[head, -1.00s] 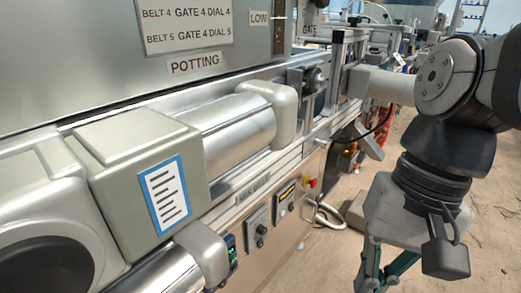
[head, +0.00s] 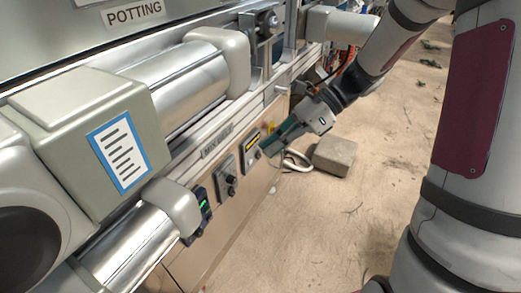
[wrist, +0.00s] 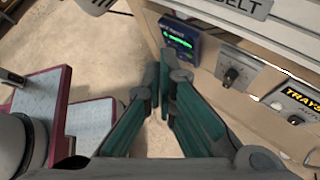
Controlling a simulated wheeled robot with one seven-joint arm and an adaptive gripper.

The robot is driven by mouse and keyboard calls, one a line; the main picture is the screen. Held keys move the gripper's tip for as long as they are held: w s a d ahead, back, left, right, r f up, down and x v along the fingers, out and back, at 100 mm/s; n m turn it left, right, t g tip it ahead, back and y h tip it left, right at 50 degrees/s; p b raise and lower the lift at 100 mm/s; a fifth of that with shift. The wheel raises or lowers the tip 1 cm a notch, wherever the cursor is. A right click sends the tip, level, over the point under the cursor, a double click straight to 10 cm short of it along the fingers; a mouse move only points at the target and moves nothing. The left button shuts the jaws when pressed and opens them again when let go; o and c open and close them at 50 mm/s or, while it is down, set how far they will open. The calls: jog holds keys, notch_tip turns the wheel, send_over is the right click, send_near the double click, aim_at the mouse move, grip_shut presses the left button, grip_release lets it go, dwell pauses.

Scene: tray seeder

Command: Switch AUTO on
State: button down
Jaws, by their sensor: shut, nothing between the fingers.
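No AUTO lettering is readable in either view. A panel marked TRAYS (wrist: 297,104) is at the right edge of the wrist view, partly cut off. In the head view my gripper (head: 264,151) appears close to the TRAYS panel; contact cannot be told.
A blue box with a green display (wrist: 180,42) is beyond my fingertips. The MIX BELT sign (head: 216,147) is above the panels. A grey block (head: 335,155) and a pale hose (head: 296,162) are on or near the sandy floor, which is otherwise largely open.

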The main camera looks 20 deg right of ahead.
aim_at(259, 155)
jog(key=w+d+f+m+t, duration=0.4)
jog(key=d+f+m, duration=0.1)
jog(key=f+m, duration=0.3)
jog(key=w+d+f+m+t+p, duration=0.1)
jog(key=w+d+f+m+t, duration=0.3)
jog(key=f+m, duration=0.4)
jog(key=w+d+f+m+t, duration=0.4)
jog(key=f+m, duration=0.4)
jog(key=f, duration=0.2)
jog(key=shift+w+d+f+t+y+p, duration=0.2)
jog(key=shift+w+d+t+y+p, duration=0.25)
jog(key=shift+d, duration=0.8)
jog(key=shift+w, duration=0.15)
jog(key=b+x, duration=0.4)
jog(key=x, duration=1)
jog(key=shift+f, duration=0.15)
jog(key=shift+a+f+b, duration=0.1)
jog(key=shift+b, duration=0.25)
